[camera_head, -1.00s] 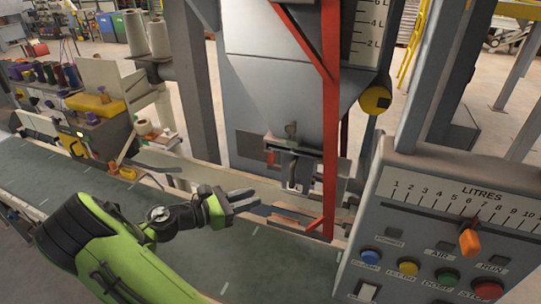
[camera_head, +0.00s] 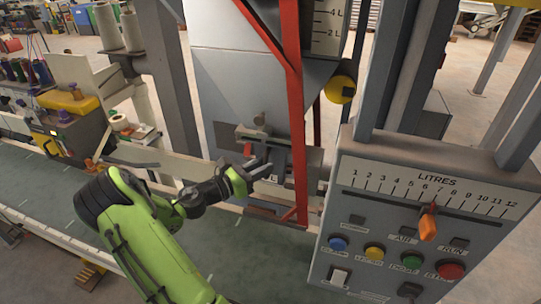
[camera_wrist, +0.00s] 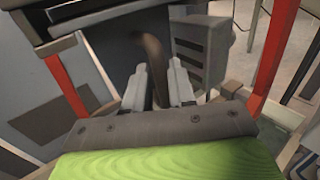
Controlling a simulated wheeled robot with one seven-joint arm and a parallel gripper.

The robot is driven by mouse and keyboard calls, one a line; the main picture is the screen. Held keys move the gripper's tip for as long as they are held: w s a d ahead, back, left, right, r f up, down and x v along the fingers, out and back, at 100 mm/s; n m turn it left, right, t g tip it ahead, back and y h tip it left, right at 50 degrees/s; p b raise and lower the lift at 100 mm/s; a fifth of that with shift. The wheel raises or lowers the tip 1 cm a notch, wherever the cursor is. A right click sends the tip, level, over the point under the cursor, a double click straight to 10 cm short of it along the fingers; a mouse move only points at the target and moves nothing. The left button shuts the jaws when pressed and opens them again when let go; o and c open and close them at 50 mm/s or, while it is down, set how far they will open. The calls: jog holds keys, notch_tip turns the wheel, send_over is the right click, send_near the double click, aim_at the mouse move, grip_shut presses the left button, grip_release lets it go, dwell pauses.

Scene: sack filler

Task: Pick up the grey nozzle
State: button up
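A small grey-brown upright fitting (camera_head: 260,119) sits on the bracket at the hopper's front in the head view. It may be the grey nozzle, but I cannot tell for sure. My gripper (camera_head: 262,167) is just below and in front of that bracket, pointing right toward the hopper outlet.
The grey hopper (camera_head: 220,85) and its red upright bar (camera_head: 293,100) stand close around my gripper. A control panel (camera_head: 350,205) with an orange slider (camera_head: 428,224) is at the right. A sewing station (camera_head: 75,105) is at the left. The green conveyor belt (camera_head: 255,265) is clear in front.

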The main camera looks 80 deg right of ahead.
jog(key=shift+x, duration=1.05)
jog(key=shift+w+a, duration=0.1)
jog(key=shift+a, duration=0.05)
grip_shut()
jog(key=shift+r, duration=0.1)
